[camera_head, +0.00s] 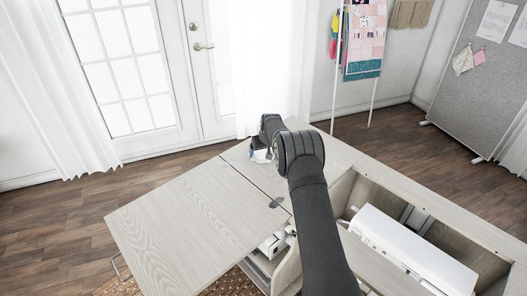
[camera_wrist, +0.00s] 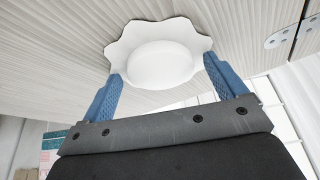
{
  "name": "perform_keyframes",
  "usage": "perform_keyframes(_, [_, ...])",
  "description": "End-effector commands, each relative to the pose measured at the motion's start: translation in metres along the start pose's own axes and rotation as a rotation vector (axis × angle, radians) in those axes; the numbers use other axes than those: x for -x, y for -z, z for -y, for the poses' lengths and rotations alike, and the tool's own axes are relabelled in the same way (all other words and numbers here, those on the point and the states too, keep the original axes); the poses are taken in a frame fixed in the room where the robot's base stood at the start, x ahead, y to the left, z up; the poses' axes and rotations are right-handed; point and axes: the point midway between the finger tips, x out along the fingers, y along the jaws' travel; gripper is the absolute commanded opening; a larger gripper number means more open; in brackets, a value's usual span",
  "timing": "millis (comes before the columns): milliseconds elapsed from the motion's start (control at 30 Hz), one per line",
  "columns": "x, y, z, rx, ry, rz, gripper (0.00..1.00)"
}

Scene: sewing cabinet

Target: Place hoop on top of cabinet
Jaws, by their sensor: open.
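A white round piece with a wavy edge and a raised middle (camera_wrist: 160,62) lies on the pale wood cabinet top (camera_wrist: 60,50) in the wrist view. I cannot tell if it is the hoop; no other hoop shows. My gripper (camera_wrist: 163,72) is open, with its two blue fingers apart on either side of the near part of the white piece. Whether they touch it is unclear. In the head view, a bit of the white piece (camera_head: 261,156) shows at my gripper, over the far part of the cabinet top (camera_head: 190,205); my arm hides most of it.
A metal hinge (camera_wrist: 281,39) sits by a seam in the top in the wrist view. In the head view, the open cabinet well on the right holds a white machine (camera_head: 410,250). The left leaf is bare. A rack with quilts (camera_head: 364,40) stands at the back.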

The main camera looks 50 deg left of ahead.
Motion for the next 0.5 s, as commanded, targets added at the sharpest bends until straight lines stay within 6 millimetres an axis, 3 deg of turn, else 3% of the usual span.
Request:
perform_keyframes(167, [0.013,0.002,0.0,0.0,0.0,-0.001,0.9])
perform_keyframes(500, [0.072,0.002,0.0,0.0,-0.001,-0.002,0.9])
